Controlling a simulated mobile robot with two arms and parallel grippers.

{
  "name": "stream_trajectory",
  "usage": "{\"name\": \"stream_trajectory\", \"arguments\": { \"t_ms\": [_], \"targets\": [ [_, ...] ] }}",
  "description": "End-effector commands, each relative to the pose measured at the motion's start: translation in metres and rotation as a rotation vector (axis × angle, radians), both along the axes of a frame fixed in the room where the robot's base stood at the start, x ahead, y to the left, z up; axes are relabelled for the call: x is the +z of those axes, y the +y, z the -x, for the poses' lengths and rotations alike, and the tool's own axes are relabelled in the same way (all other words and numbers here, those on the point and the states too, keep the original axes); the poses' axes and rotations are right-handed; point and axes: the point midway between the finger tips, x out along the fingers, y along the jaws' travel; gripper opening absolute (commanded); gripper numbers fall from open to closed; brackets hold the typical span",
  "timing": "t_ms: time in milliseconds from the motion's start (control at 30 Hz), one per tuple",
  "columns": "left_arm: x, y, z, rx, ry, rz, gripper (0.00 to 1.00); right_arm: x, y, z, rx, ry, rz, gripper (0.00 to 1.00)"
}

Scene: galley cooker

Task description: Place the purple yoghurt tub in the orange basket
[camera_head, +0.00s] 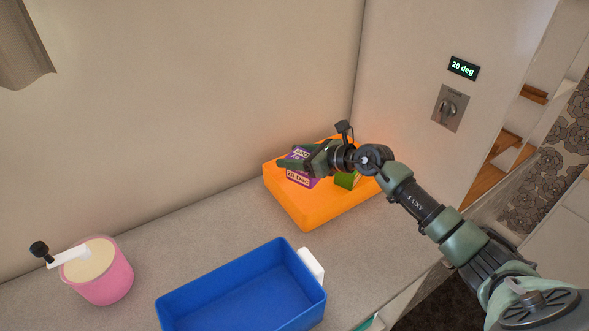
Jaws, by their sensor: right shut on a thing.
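The purple yoghurt tub (303,181) with white lettering is at the orange basket, over its left-hand part. The orange basket (312,212) stands on the counter near the wall corner. My right gripper (292,164) reaches in from the right and is shut on the purple tub, covering part of it. I cannot tell whether the tub touches the basket's floor. My left gripper is not in view.
A green item (347,181) is in the basket beside the tub, partly hidden by my arm. A blue bin (240,290) with a white handle stands in front. A control knob (450,107) and display are on the right wall.

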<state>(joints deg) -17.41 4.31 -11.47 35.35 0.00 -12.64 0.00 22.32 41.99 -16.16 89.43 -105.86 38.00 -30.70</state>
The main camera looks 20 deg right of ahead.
Motion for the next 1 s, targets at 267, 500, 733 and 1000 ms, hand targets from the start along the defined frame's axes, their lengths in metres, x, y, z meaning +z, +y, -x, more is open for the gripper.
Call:
{"name": "stream_trajectory", "arguments": {
  "t_ms": [267,500,733,1000],
  "targets": [
    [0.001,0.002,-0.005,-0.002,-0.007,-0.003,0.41,-0.030,0.000,0.000,-0.002,0.001,-0.004,0.03],
    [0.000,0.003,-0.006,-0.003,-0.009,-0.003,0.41,-0.052,0.000,-0.001,-0.001,-0.004,-0.002,0.03],
    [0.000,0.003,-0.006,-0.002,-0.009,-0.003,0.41,-0.052,0.000,-0.001,0.000,-0.005,0.000,0.03],
    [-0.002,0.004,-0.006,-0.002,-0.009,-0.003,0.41,-0.056,0.000,0.000,0.000,-0.002,0.000,0.78]
  ]
}}
